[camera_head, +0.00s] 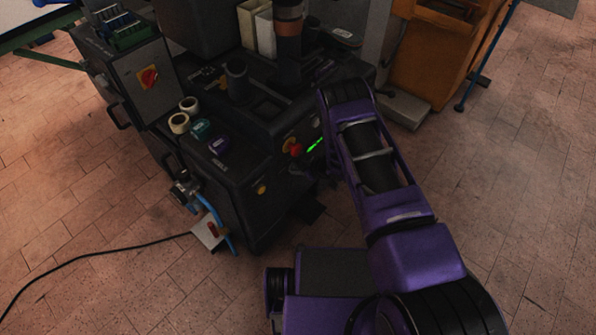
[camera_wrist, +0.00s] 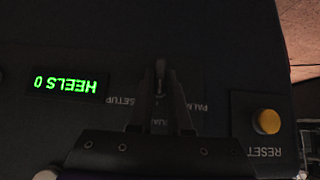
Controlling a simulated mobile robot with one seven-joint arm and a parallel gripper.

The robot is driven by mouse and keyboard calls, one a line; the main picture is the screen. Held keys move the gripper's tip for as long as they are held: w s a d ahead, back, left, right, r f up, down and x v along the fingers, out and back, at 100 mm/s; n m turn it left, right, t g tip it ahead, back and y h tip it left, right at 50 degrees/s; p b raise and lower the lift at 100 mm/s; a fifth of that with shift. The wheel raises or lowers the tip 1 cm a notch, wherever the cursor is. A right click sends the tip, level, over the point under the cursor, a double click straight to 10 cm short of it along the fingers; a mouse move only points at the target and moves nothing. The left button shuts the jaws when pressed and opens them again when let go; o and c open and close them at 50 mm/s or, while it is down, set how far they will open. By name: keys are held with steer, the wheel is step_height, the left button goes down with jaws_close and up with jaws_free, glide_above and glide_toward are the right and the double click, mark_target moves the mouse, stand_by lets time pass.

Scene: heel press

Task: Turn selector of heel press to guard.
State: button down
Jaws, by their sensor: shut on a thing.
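The heel press (camera_head: 228,195) is a dark machine in the middle of the head view. In the wrist view its panel (camera_wrist: 215,50) appears upside down. The selector (camera_wrist: 160,67) is a small grey lever on this panel. My gripper (camera_wrist: 161,88) is shut on it, and the lever's end shows just beyond the fingertips. Around it are the labels "SETUP" at left, one starting "PAL" at right and one ending "UAL" below, all partly covered by the fingers. I see no "guard" label. In the head view my arm hides the selector.
A green display (camera_wrist: 66,85) reading "HEELS 0" and a yellow reset button (camera_wrist: 266,121) flank my gripper. A red emergency stop (camera_head: 295,150) sits near the display. Tape rolls (camera_head: 180,122) lie on the press. A cable (camera_head: 95,255) crosses the open floor at left.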

steer(key=shift+w+r, duration=0.1)
stand_by(0.3)
steer(key=c, duration=0.9)
jaws_free()
steer(key=shift+o, duration=0.2)
steer(key=p+v, duration=0.3)
steer(key=v, duration=1.4)
steer(key=shift+d, duration=0.2)
